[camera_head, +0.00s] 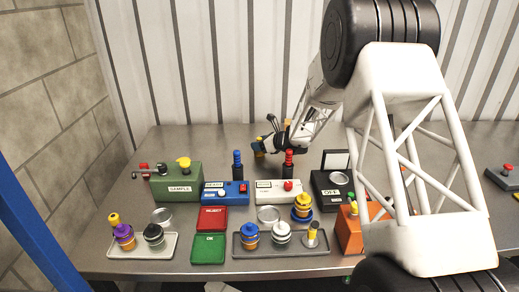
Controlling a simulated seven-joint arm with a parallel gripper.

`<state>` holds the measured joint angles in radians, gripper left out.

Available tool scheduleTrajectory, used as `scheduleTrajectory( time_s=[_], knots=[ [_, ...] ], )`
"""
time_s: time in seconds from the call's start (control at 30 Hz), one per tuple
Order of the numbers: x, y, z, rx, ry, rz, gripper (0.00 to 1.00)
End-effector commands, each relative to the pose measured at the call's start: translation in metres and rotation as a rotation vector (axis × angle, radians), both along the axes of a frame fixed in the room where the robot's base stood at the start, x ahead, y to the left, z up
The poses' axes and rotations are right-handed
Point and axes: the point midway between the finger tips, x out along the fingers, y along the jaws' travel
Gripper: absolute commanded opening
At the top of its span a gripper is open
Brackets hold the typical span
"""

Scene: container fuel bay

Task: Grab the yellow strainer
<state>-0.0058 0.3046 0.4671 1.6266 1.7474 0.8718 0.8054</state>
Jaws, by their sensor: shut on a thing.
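My gripper (264,147) is at the back of the bench, above and behind the blue and white boxes. It is shut on a small yellow piece, which I take to be the yellow strainer (259,154). Only a little of the piece shows at the fingertips, and its shape is too small to make out. I cannot tell whether it touches the bench.
Blue (213,198) and white (270,199) boxes with upright posts stand in front of my gripper. A green SAMPLE box (180,190) is left. Red (212,218) and green (208,249) trays and a grey tray (262,254) of coloured pieces are nearer.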

Motion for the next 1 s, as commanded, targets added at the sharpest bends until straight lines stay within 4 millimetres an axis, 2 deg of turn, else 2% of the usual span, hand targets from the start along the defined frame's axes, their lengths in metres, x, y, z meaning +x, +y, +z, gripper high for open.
scheduleTrajectory(
  time_s=[0.2, 0.37, 1.0],
  knots=[
    [0.0, 0.0, 0.002, 0.0, 0.0, 0.0, 0.25],
    [0.0, 0.0, 0.01, 0.0, -0.001, 0.0, 0.25],
    [0.0, 0.0, 0.093, 0.0, -0.001, 0.0, 0.25]
  ],
)
